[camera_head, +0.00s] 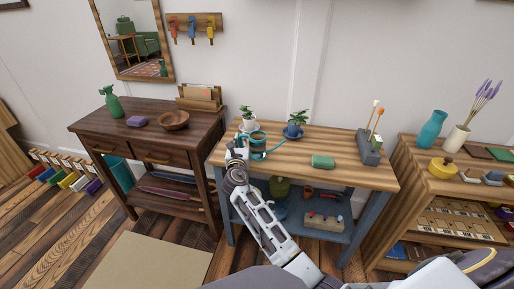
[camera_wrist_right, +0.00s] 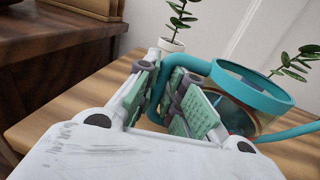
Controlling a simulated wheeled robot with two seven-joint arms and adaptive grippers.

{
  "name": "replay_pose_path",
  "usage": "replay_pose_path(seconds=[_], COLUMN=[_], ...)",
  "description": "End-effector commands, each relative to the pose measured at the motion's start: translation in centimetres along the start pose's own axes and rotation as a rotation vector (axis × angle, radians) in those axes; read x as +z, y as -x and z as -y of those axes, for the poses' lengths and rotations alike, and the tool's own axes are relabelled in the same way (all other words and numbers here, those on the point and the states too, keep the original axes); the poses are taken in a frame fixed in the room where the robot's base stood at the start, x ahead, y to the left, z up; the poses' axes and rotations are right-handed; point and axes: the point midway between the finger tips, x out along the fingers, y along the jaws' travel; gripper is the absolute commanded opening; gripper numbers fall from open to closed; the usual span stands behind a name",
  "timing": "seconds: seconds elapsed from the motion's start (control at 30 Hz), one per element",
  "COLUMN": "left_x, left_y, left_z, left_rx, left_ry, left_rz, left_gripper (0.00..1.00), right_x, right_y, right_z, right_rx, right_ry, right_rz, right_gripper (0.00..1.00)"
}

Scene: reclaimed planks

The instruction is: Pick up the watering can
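The watering can (camera_head: 259,144) is teal-rimmed and stands at the left part of the light wooden table (camera_head: 300,147). In the right wrist view the can (camera_wrist_right: 252,82) is close, with its round rim, glassy body and a spout running off to the right. My right gripper (camera_head: 238,148) is at the can's left side. In the wrist view its green-padded fingers (camera_wrist_right: 166,88) are close together on both sides of the teal handle, which they partly hide. I cannot see a clear gap between fingers and handle. My left gripper is not in view.
A small potted plant (camera_head: 248,121) stands right behind the can, and another in a blue pot (camera_head: 294,129) is to its right. A green cylinder (camera_head: 322,161) and a grey block holder (camera_head: 369,148) are further right. A dark side table (camera_head: 155,137) is to the left.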

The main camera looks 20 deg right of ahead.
Motion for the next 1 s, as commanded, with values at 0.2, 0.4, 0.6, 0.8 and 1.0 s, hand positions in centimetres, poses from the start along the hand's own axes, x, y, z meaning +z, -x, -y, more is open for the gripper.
replay_pose_path(seconds=[0.2, 0.4, 0.6, 0.8, 1.0], left_x=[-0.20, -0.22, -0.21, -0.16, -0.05], left_y=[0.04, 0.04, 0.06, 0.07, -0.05], left_z=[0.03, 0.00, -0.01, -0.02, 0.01], left_rx=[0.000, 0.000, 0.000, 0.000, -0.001], left_ry=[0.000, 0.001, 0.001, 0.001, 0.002], left_rz=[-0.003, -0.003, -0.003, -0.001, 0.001], left_gripper=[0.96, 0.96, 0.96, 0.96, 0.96], right_x=[0.01, 0.12, 0.15, 0.39, 0.92], right_y=[-0.01, -0.02, -0.02, -0.02, -0.03], right_z=[0.00, -0.01, 0.00, -0.01, -0.01], right_rx=[0.000, 0.000, 0.000, 0.000, 0.000], right_ry=[0.000, 0.000, 0.000, 0.000, 0.000], right_rz=[0.000, 0.002, 0.002, 0.002, 0.002], right_gripper=[0.00, 0.00, 0.00, 0.00, 0.00])
